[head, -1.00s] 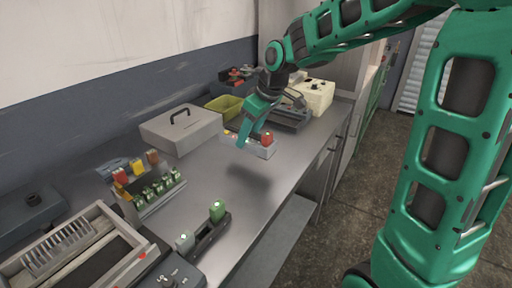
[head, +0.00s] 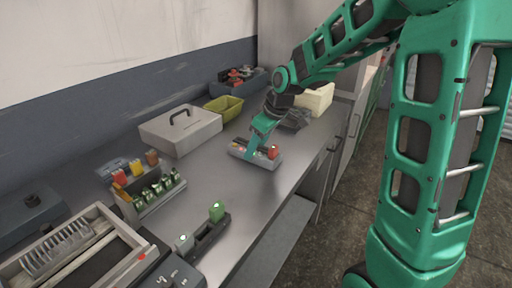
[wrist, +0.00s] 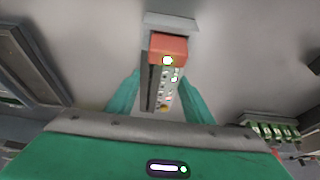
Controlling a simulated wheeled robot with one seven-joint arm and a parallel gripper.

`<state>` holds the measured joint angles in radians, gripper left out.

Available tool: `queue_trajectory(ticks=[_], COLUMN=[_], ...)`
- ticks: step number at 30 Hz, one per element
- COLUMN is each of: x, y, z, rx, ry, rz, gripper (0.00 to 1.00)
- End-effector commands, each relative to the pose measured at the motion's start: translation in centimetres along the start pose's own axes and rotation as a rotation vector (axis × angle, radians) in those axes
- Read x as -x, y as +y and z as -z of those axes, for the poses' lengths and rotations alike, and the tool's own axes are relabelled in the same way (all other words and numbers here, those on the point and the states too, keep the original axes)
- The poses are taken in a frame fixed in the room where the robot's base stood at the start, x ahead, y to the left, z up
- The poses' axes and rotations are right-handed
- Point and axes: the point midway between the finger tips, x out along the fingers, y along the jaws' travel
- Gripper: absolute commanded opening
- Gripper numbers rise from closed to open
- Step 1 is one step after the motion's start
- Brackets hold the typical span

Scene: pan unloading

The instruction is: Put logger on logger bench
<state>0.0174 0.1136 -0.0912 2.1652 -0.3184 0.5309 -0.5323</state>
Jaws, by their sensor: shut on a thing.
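My gripper (head: 262,148) is shut on the logger (head: 240,153), a grey, long, narrow unit with a red block at its right end and small coloured parts along it. In the wrist view the logger (wrist: 168,48) is between the green fingers, with a lit spot on its red end and a grey plate beyond. It is at or just above the grey metal bench top (head: 225,180); I cannot tell whether it touches. The fingers hide its middle.
A grey handled box (head: 182,138) and a yellow-green bin (head: 224,107) stand behind. A rack of green-topped pieces (head: 152,190) and a dark holder (head: 207,234) stand at the front left. A cream box (head: 316,98) is at the back right. Bench top before the logger is clear.

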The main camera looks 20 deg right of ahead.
Motion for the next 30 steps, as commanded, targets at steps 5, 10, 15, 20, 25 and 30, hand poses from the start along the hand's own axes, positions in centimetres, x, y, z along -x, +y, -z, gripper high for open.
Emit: queue_trajectory(ticks=[5, 10, 15, 20, 25, 30], x=[-0.1, -0.1, 0.3, 2.4, 5.8, 9.0], y=[0.0, 0.0, 0.1, 0.1, 0.2, 0.2], z=[0.0, 0.0, 0.0, 0.0, 0.1, 0.0], rx=[0.000, -0.001, -0.001, -0.002, -0.001, -0.002], ry=[0.000, 0.000, 0.001, 0.002, 0.004, 0.003], rz=[0.000, 0.000, -0.001, -0.003, -0.004, -0.004], gripper=[0.66, 0.66, 0.66, 0.66, 0.66, 0.66])
